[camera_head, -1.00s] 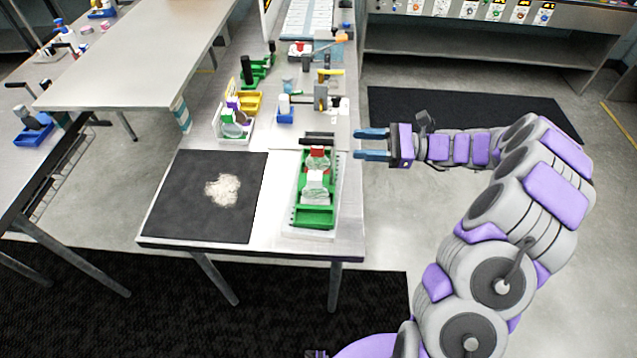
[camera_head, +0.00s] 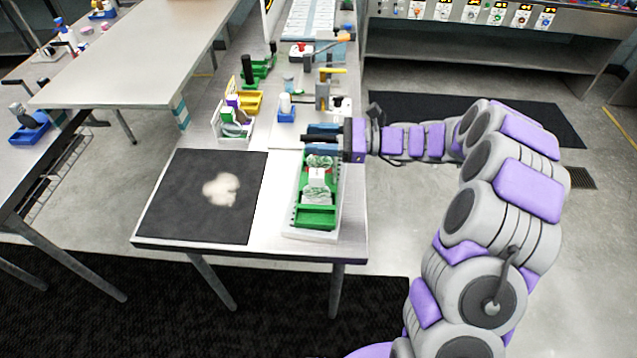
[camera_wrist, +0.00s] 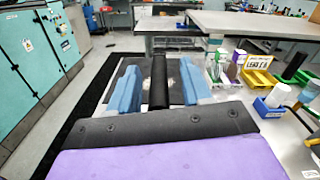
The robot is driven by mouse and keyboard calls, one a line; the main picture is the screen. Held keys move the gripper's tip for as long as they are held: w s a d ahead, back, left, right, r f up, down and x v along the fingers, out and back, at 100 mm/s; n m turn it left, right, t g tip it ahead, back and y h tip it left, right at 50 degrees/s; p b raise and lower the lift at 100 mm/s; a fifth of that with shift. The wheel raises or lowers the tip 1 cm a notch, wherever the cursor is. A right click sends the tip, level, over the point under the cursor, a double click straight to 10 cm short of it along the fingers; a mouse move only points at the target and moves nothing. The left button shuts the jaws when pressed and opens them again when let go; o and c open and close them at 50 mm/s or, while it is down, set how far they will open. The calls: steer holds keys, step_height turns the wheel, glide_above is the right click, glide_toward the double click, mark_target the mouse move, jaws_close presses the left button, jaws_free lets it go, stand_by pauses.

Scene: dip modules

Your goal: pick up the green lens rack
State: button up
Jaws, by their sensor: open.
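A green rack (camera_head: 315,215) holding clear and white pieces lies near the front right corner of the steel table in the head view; it is the likely green lens rack. My gripper (camera_head: 308,138) reaches in from the right over the rack's far end, its blue fingers pointing left. In the wrist view my gripper (camera_wrist: 159,68) is open, with a black bar (camera_wrist: 159,88) between its fingers. The bar runs along the fingers; I cannot tell whether they touch it or whether it joins the rack. My gripper hides the rack's far end in the head view.
A dark mat (camera_head: 180,200) with a pale patch lies left of the rack. A white tray (camera_head: 233,138), a yellow bin (camera_head: 250,101) and a blue block (camera_head: 286,112) stand farther back. The table's right edge runs under my arm.

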steer(key=shift+d, duration=0.1)
jaws_close()
stand_by(0.3)
stand_by(1.0)
